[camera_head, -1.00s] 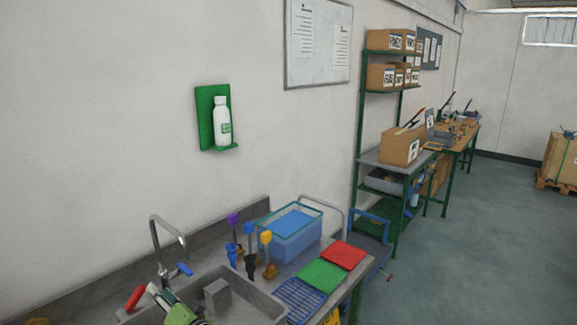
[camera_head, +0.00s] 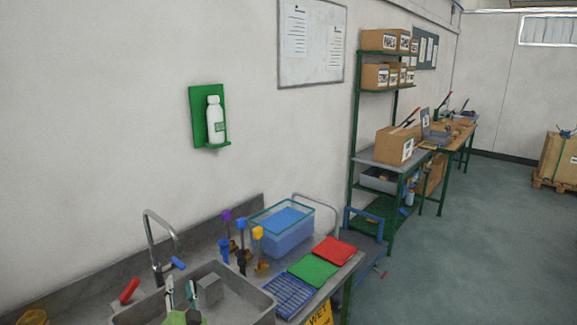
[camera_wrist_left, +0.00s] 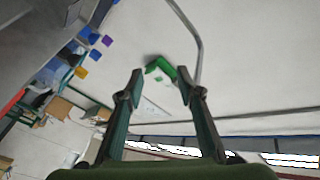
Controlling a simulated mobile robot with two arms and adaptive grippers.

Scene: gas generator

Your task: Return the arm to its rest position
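My left gripper (camera_head: 180,293) shows at the bottom edge of the head view, in front of the sink. Its dark fingers point up, and its green body is cut off by the frame edge. In the left wrist view my left gripper (camera_wrist_left: 160,73) has its two fingers well apart, with nothing between them. The tap's spout and the green wall holder (camera_wrist_left: 160,68) show beyond the fingertips, out of reach. My right gripper is in neither view.
The sink (camera_head: 235,300) has a curved tap (camera_head: 160,235). To its right are a blue-filled tub (camera_head: 283,235), a blue rack (camera_head: 288,293), a green mat (camera_head: 313,270) and a red mat (camera_head: 334,249). A wall holder carries a white bottle (camera_head: 215,122). Open floor (camera_head: 480,240) lies right.

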